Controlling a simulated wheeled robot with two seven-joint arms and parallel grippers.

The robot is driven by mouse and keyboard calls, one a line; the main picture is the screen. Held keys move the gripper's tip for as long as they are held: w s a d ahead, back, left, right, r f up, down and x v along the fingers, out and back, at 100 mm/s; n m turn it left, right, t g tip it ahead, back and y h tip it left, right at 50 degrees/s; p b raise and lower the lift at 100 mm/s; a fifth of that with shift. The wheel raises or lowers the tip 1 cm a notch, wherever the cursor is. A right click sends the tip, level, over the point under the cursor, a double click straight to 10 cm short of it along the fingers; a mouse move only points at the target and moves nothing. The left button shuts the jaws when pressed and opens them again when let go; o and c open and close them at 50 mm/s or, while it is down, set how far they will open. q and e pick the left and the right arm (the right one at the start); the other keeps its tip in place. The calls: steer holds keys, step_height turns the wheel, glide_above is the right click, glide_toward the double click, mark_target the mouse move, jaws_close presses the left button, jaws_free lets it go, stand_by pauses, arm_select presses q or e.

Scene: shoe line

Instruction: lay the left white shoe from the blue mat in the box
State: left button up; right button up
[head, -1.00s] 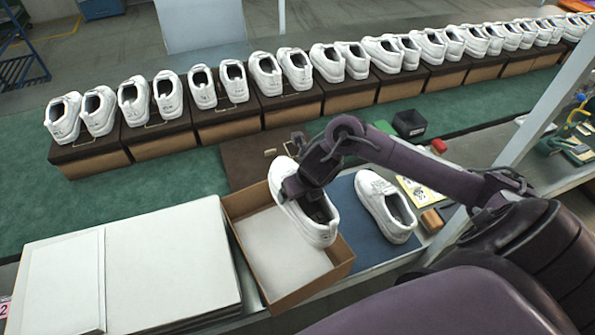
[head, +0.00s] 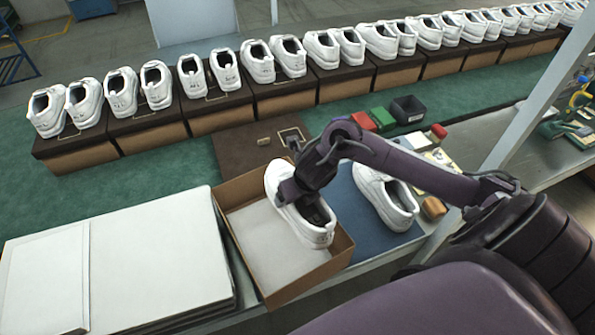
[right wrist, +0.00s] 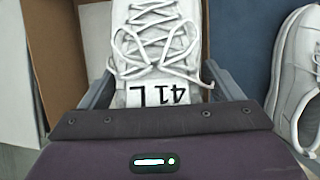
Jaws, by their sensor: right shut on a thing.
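The left white shoe (head: 318,233) is in my right gripper (head: 298,198), at the right side of the open brown box (head: 337,262). In the right wrist view the shoe (right wrist: 155,40) has white laces and the mark "41 L" on its tongue, with a finger of the right gripper (right wrist: 160,92) on each side. I cannot tell whether the shoe touches the box floor. The other white shoe (head: 385,200) lies on the blue mat (head: 350,225), right of the box. My left gripper is not in view.
White flat boards (head: 150,260) lie left of the box. A dark box lid (head: 235,155) lies behind it. Several shoe pairs on brown boxes (head: 150,125) line the green belt (head: 110,190).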

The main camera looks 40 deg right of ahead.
mark_target(298, 204)
step_height(298, 204, down, 6)
steer(key=b, duration=0.4)
steer(key=shift+r+b, duration=0.2)
steer(key=shift+b, duration=0.15)
steer(key=shift+s+f+b, duration=0.1)
steer(key=shift+f+b, duration=0.25)
steer(key=shift+b, duration=0.05)
step_height(298, 204, down, 3)
steer(key=shift+r+b, duration=0.2)
steer(key=shift+b, duration=0.85)
steer(key=shift+w+f, duration=0.25)
steer(key=shift+w, duration=0.05)
steer(key=shift+f+b, duration=0.1)
steer(key=shift+b, duration=0.2)
steer(key=shift+s, duration=0.1)
steer(key=shift+s+r, duration=0.1)
steer(key=shift+r, duration=0.15)
steer(key=shift+f, duration=0.1)
